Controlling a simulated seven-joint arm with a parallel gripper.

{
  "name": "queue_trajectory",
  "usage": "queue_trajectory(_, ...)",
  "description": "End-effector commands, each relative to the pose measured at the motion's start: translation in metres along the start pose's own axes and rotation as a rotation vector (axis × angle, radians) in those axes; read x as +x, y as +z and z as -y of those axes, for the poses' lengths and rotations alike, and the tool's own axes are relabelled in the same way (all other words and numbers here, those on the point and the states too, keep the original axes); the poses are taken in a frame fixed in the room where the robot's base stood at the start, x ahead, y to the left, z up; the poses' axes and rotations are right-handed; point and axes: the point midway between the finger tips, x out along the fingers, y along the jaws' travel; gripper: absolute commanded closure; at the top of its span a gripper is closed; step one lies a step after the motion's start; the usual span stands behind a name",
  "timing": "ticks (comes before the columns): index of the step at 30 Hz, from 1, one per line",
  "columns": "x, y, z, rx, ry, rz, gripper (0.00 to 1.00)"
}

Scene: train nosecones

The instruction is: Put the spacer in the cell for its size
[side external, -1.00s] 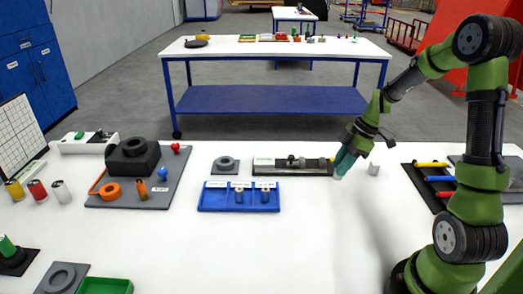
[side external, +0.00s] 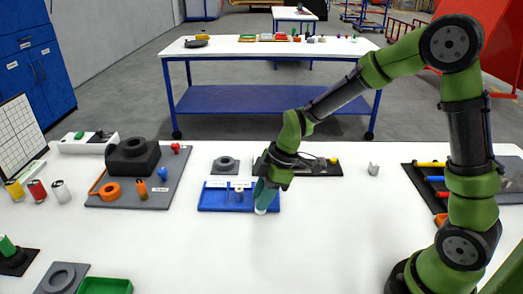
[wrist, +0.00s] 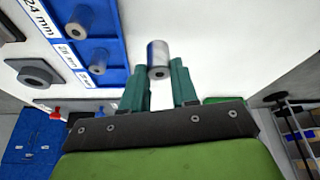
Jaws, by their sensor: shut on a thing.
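The silver spacer (wrist: 158,54) is between my gripper's fingertips. In the side view its pale lower end (side external: 260,210) shows below my gripper (side external: 264,200). My gripper (wrist: 160,75) is shut on it, and in the wrist view white table lies behind it. The blue cell tray (side external: 212,198) is beside it, to the left in the wrist view (wrist: 112,48). Two silver spacers stand in the tray: one in the middle cell (side external: 239,195), one in the right cell (wrist: 80,18), hidden behind my gripper in the side view. The left cell is empty. One label reads 24 mm; others are hard to read.
A grey ring plate (side external: 226,165) and a dark fixture (side external: 310,167) stand behind the tray. A small pale piece (side external: 373,169) stands to the right. A grey board (side external: 160,190) with several parts lies left. The table in front of the tray is clear.

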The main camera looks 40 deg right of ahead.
Motion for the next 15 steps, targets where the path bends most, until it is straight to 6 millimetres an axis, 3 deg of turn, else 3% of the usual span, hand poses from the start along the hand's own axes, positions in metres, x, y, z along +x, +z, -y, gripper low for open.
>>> queue_trajectory(8, 0.004, -0.009, -0.018, 0.115, 0.033, -0.009, 1.00)
queue_trajectory(15, 0.026, -0.044, -0.063, 0.116, 0.032, -0.008, 1.00)
